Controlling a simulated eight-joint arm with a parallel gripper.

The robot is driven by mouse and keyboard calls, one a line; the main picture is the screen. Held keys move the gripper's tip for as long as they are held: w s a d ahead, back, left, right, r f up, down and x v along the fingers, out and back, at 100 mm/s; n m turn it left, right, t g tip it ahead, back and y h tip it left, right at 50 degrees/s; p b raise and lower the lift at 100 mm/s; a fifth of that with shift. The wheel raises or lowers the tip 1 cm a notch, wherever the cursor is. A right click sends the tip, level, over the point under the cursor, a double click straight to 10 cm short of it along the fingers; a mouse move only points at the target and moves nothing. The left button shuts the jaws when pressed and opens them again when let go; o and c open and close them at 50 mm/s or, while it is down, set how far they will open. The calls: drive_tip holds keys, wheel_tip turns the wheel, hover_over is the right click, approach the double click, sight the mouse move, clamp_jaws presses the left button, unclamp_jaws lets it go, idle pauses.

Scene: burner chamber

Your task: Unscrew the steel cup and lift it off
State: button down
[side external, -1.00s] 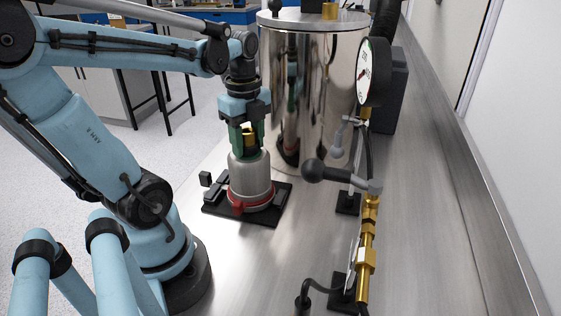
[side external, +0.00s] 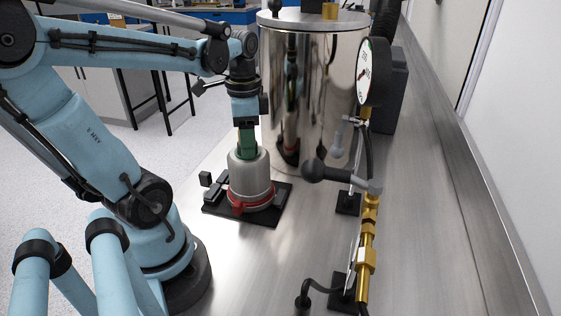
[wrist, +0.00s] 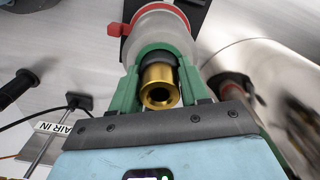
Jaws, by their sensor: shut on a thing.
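The steel cup (side external: 249,172) is a grey, domed metal body, upright on a black base plate (side external: 272,212). A red ring (side external: 238,207) with a red tab circles its lower end. My gripper (side external: 248,152) points straight down over the cup, its green fingers shut on the cup's top. In the wrist view, the fingers of my gripper (wrist: 158,55) lie either side of a dark collar and a brass fitting (wrist: 159,87) at the cup's top. The pale cup body (wrist: 162,28) shows beyond them, with the red ring at its far end. I cannot see a gap between cup and ring.
A tall polished steel cylinder (side external: 312,95) stands close behind the cup. To the right are a round gauge (side external: 374,72), a black-knobbed lever (side external: 325,171) and brass pipework (side external: 366,250). A small black block (side external: 205,179) sits left of the cup. Bare metal bench lies in front.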

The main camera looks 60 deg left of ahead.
idle(0.3)
drive_tip(key=n, duration=0.5)
drive_tip(key=shift+n, duration=0.3)
drive_tip(key=n, duration=0.5)
drive_tip(key=shift+c, duration=1.1)
unclamp_jaws()
